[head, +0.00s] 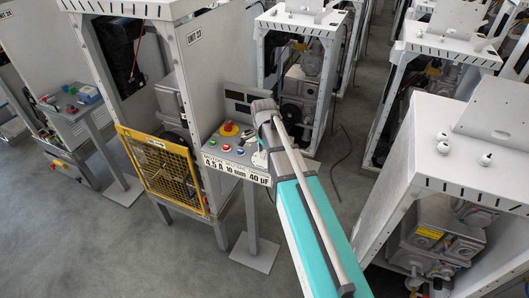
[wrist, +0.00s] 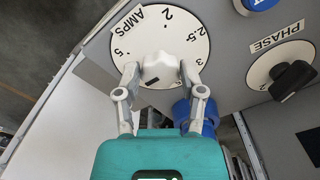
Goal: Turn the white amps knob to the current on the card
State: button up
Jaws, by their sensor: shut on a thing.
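The white amps knob (wrist: 158,68) sits in the middle of a round white dial (wrist: 150,35) labelled AMPS in the wrist view. My gripper (wrist: 159,77) has one finger on each side of the knob and is shut on it. A short black mark shows on the knob's lower side, towards my gripper. The dial shows 5 at left, 2 at top, then 2.5 and 3 at right; its lower part is hidden by my gripper. The card (head: 236,170) on the panel's front edge in the head view reads 4.5 A, 10 mm, 40 µF.
A black PHASE knob (wrist: 291,78) on its own white dial is right of the amps dial. A blue part (wrist: 205,112) stands just beyond my right finger. The panel has a red button (head: 229,128) on yellow. A yellow mesh guard (head: 163,170) is left of the panel.

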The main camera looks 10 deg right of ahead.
jog(key=shift+s, duration=0.1)
jog(key=o, duration=1.1)
jog(key=shift+o, duration=0.2)
jog(key=shift+n, duration=0.3)
